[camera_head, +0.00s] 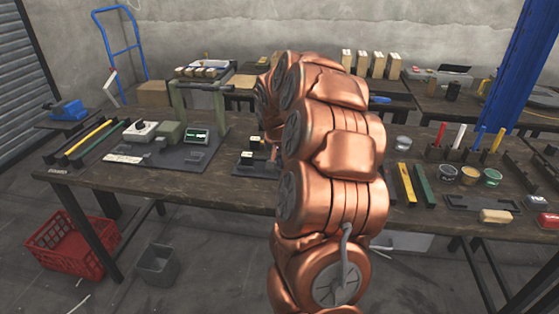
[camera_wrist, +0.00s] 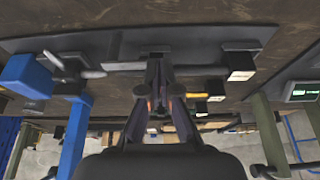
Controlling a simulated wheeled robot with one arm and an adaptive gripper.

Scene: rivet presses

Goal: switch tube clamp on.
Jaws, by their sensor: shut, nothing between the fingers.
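What I take to be the tube clamp is a dark base plate (camera_head: 238,168) with small black blocks (camera_head: 256,142) in the head view, just left of my copper arm, which hides part of it. In the wrist view the base plate (camera_wrist: 110,43) spans the top, with a grey rod (camera_wrist: 122,67) and a black block with a pale labelled face (camera_wrist: 240,68). A blue block (camera_wrist: 27,75) stands at its left. My gripper (camera_wrist: 160,62) is shut and empty, its fingertips overlapping the rod in the picture. I cannot tell if they touch. The switch is not clearly identifiable.
A green press (camera_head: 195,105) and a small display (camera_head: 196,135) stand on the workbench (camera_head: 150,185) to the left. Yellow and green bars (camera_head: 405,184) and small jars (camera_head: 447,174) lie to the right. A red crate (camera_head: 75,245) is on the floor.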

